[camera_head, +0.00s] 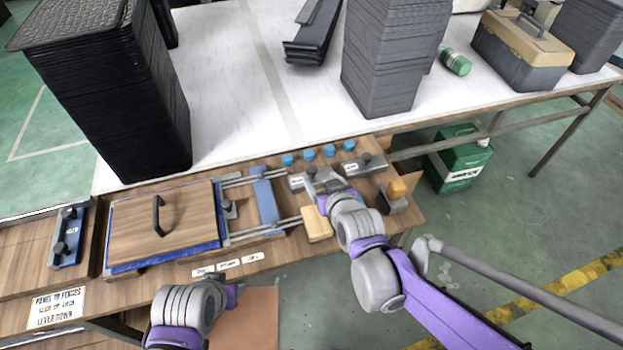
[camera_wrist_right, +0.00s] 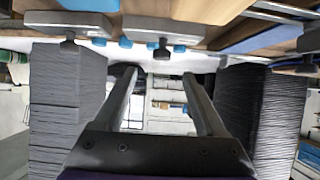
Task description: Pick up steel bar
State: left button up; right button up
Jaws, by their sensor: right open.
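Two grey metal bars with dark knobs stand at the back of the wooden bench; I cannot tell for sure which is the steel bar. One bar (camera_head: 298,182) is partly hidden by my right gripper (camera_head: 322,186); the other bar (camera_head: 368,162) is to its right. In the right wrist view, which is upside down, both bars, one (camera_wrist_right: 190,23) central and one (camera_wrist_right: 40,20) at left, show along the top. My right gripper (camera_wrist_right: 157,75) is open, with nothing between its fingers; the central knob appears between and above them.
Blue knobs (camera_head: 330,150) line the back of the bench. A wooden panel (camera_head: 185,222) with a black handle lies left. A wooden block (camera_head: 317,224) and an orange-topped holder (camera_head: 396,189) are close to my right arm. Tall stacks of dark trays (camera_head: 120,110) stand behind on the white table.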

aim_at(313, 173)
jog(key=shift+b+x, duration=0.4)
jog(key=shift+x, duration=3.1)
jog(key=shift+s+f, duration=0.15)
grip_shut()
